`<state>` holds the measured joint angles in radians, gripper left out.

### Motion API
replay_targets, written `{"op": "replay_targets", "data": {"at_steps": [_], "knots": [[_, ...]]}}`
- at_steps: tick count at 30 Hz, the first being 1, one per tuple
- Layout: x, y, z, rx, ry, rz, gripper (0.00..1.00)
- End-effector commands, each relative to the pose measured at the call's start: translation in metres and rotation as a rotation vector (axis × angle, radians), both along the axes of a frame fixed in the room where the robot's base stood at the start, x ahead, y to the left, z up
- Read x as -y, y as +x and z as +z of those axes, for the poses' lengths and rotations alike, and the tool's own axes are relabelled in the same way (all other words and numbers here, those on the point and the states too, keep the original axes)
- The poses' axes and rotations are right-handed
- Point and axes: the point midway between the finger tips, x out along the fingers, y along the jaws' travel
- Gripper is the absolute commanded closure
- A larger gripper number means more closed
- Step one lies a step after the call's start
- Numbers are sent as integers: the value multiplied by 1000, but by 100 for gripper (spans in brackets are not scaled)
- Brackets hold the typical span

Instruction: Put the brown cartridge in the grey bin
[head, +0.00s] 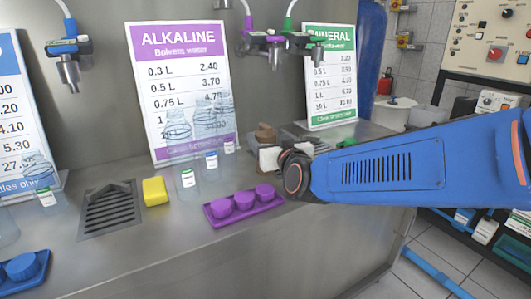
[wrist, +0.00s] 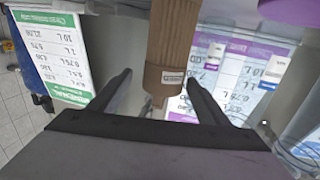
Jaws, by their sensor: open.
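The brown cartridge (wrist: 172,45) is a ribbed brown cylinder with a small white label in the wrist view. Its lower end shows between the two dark fingers of my gripper (wrist: 159,78), with visible gaps on both sides. My gripper is open, and I cannot tell how far along the fingers the cartridge lies. In the head view, a small brown piece (head: 265,132) shows just beyond my arm's end, probably part of the cartridge. I cannot pick out the grey bin with certainty.
On the steel counter (head: 130,258) stand a purple tray (head: 215,218) with purple caps, a yellow sponge (head: 155,191), clear bottles (head: 187,190) and a drain grate (head: 110,210). Price signs (head: 183,85) line the back. A grey container (head: 425,118) stands at the far right.

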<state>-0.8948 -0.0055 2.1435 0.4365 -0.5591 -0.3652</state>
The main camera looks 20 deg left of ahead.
Motion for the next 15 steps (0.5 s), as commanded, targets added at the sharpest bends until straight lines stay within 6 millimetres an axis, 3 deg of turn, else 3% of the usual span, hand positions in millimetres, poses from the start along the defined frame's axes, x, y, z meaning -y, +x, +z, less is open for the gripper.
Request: {"op": "replay_targets", "data": {"at_steps": [8, 15], "knots": [[-8, 8, -2, -1, -1, 0, 30], [-28, 27, -6, -1, -1, -1, 30]]}}
